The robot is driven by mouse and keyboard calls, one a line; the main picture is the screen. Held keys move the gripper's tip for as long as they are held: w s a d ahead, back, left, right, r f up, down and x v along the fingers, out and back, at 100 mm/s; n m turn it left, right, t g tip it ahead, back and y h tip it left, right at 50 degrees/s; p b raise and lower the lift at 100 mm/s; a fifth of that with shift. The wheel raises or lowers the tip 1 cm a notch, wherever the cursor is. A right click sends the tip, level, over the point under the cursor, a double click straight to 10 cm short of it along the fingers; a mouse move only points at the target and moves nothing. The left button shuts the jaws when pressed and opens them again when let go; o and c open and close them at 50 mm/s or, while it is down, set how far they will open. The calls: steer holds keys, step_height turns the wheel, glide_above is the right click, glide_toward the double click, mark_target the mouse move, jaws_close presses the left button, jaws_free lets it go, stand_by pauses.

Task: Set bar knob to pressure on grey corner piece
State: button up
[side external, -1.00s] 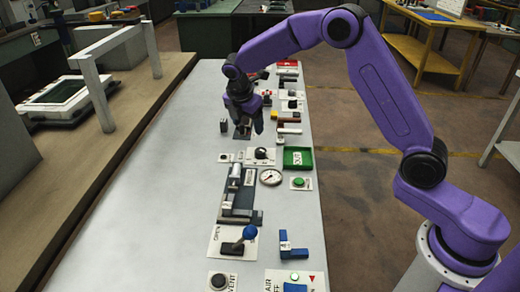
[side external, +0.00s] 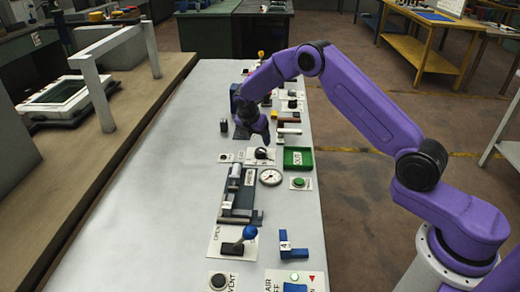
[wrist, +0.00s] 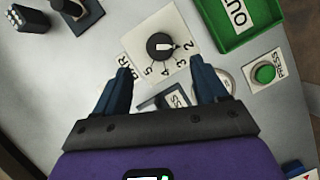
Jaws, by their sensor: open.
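The bar knob (wrist: 160,46) is a round black dial on a white plate numbered 2 to 5 in the wrist view. In the side view my gripper (side external: 251,136) is beyond the knob. A grey corner piece (side external: 230,213) appears to sit in the dark fixture; its small white label is unreadable here.
A green tray (side external: 298,158) and a green button (wrist: 264,73) are beside the dial. A gauge (side external: 271,177) is nearer the side camera. A blue corner piece (side external: 287,252) with a white label lies farther forward. The table's left side is clear.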

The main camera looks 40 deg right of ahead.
mark_target(261, 151)
steer(key=x, duration=0.7)
steer(key=shift+d+f, duration=0.15)
steer(key=shift+f, duration=0.2)
steer(key=c, duration=1)
